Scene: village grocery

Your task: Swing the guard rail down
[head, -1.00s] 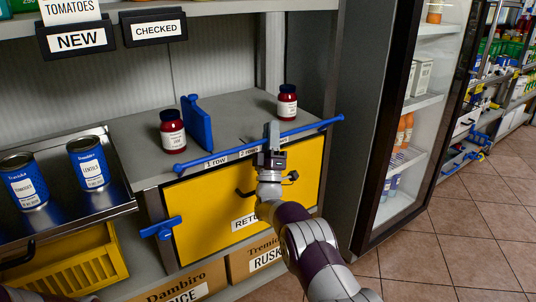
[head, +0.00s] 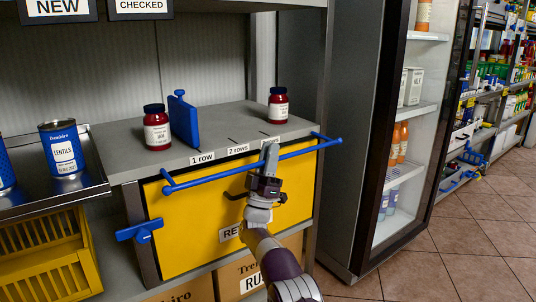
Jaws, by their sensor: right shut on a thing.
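The guard rail (head: 212,175) is a long blue bar that runs across the front of the grey shelf, just below the row labels and over the top of the yellow drawer front (head: 190,230). It slopes up to the right in the picture, with short bent arms at its ends. My right gripper (head: 269,154) is shut on the rail, right of its middle. Its fingers point up and hide a short piece of the bar. My left gripper is not in the head view.
Two dark red jars (head: 157,130) (head: 278,106) stand on the shelf top, with an upright blue divider (head: 184,122) between them. A blue T-shaped piece (head: 140,232) sticks out at the drawer's left. A metal tray (head: 85,183) with blue cans is at left. A glass-door fridge (head: 400,130) stands right.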

